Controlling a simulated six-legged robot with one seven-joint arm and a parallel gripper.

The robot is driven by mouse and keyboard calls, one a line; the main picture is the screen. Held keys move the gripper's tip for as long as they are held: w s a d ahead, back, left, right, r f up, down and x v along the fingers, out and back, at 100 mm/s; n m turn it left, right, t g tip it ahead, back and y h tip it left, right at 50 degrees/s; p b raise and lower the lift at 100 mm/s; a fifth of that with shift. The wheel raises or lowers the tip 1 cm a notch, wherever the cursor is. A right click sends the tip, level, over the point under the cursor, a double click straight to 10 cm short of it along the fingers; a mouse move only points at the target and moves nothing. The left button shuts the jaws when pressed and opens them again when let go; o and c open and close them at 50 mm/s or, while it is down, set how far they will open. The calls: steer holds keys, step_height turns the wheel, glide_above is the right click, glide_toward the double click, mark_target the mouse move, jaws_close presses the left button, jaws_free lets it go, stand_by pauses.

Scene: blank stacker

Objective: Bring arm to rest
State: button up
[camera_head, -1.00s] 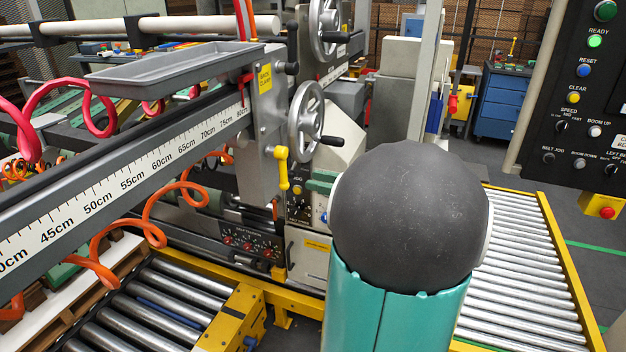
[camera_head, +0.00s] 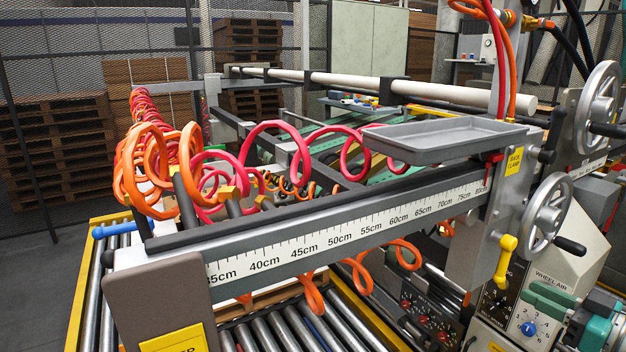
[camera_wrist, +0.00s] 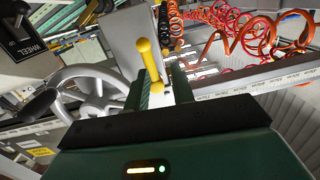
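My gripper (camera_head: 552,300) is dark green and shows at the lower right of the head view, in front of the white WHEEL AIR panel. In the wrist view my gripper (camera_wrist: 161,85) has its two fingers apart, with a gap between them. A yellow lever (camera_head: 507,255) on the machine stands up and to the left of it in the head view. In the wrist view the yellow lever (camera_wrist: 149,62) shows in the line of the gap. The head view shows the lever apart from the fingers. Part of my teal arm (camera_head: 600,322) is cut off at the right edge.
The handwheel (camera_head: 549,215) and its black handle are close above my gripper. The scale beam (camera_head: 345,230) crosses the middle, with a grey tray (camera_head: 445,141) above it. Orange and red coiled hoses hang around the beam. A roller conveyor (camera_head: 285,325) lies below.

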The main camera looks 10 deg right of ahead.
steer(key=w+a+f+m+g+y, duration=0.15)
steer(key=a+g, duration=0.25)
steer(key=a, duration=0.6)
steer(key=a+f+n+g+y, duration=0.15)
steer(key=a+g, duration=0.25)
steer(key=a, duration=0.6)
steer(key=s+a+f+m+g+h, duration=0.1)
steer(key=s+a+m+h, duration=0.1)
steer(key=a+h, duration=0.3)
steer(key=s+a+f+m+g+h, duration=0.1)
steer(key=s+a+f+m+h, duration=0.1)
steer(key=s+a+h, duration=0.2)
steer(key=shift+a+h, duration=0.4)
steer(key=shift+a, duration=0.85)
steer(key=shift+d+m, duration=0.15)
steer(key=shift+m, duration=0.15)
